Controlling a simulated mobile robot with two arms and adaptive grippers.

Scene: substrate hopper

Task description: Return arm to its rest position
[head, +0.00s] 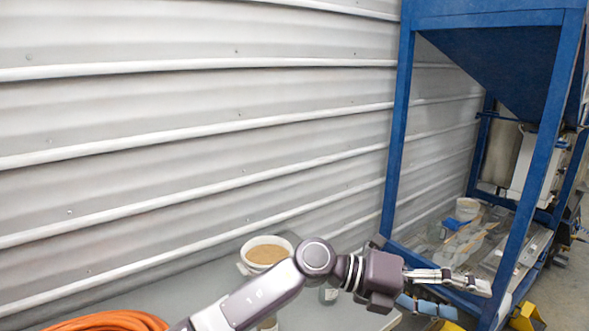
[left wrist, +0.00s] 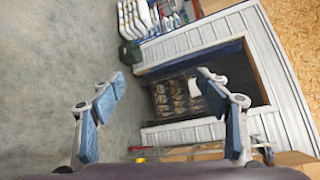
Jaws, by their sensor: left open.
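My left arm comes in from the bottom of the head view and reaches right, roughly level, in front of the grey table. My left gripper (head: 466,298) is at its end, near the lower part of the blue hopper frame (head: 398,130). It is open, and I see nothing between its fingers. In the left wrist view the two blue-padded fingers of the left gripper (left wrist: 162,80) stand wide apart, with the floor and a dark opening in a pale ribbed structure (left wrist: 190,44) beyond them. My right gripper is not in view.
A white bucket of tan granular material (head: 267,254) stands on the grey table (head: 190,290) behind my arm. An orange hose (head: 110,322) lies coiled at lower left. A corrugated wall (head: 200,130) closes off the back. A small white tub (head: 467,208) sits inside the frame.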

